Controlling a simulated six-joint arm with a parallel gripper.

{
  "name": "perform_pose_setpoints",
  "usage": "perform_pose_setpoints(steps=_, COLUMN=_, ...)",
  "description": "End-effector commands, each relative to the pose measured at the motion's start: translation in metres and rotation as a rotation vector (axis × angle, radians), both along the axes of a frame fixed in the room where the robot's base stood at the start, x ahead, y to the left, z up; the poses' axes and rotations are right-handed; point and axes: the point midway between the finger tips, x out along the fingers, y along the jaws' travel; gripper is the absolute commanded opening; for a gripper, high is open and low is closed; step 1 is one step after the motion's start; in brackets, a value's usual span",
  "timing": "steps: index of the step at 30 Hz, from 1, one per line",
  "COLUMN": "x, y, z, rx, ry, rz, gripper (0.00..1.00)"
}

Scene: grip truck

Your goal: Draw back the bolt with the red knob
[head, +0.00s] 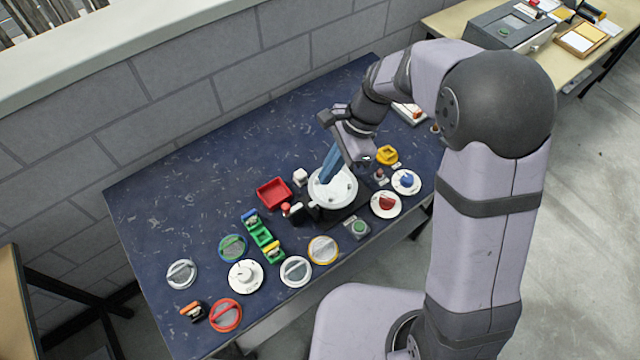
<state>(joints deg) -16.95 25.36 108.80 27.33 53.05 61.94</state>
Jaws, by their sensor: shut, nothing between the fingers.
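A small red knob (286,206) shows at the left of a black block (297,213), beside the white round drum (333,201). It is too small here to tell how far the bolt is drawn. My gripper (323,182) has blue fingers, shut and empty, pointing down at the left part of the drum's top. In the picture the fingertips are up and right of the red knob, apart from it. I cannot tell whether they touch the drum.
A green-button box (357,228), plates and several round handled lids crowd the front. Green blocks (261,237) lie left of the drum. The blue table's back left (170,205) is clear.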

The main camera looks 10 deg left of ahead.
Motion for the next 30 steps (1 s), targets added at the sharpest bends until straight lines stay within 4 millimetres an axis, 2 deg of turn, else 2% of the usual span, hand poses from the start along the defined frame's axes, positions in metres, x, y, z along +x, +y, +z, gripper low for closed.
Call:
perform_pose_setpoints(steps=6, x=0.003, y=-0.005, z=0.013, rx=-0.001, ry=-0.001, rz=-0.001, gripper=0.0)
perform_pose_setpoints(steps=23, x=0.003, y=-0.006, z=0.015, rx=0.0, ry=-0.003, rz=0.006, gripper=0.0)
perform_pose_setpoints(steps=26, x=0.003, y=-0.006, z=0.015, rx=0.008, ry=-0.018, rz=0.049, gripper=0.0)
perform_pose_setpoints(steps=30, x=0.007, y=-0.006, z=0.014, rx=0.03, ry=-0.088, rz=0.189, gripper=0.0)
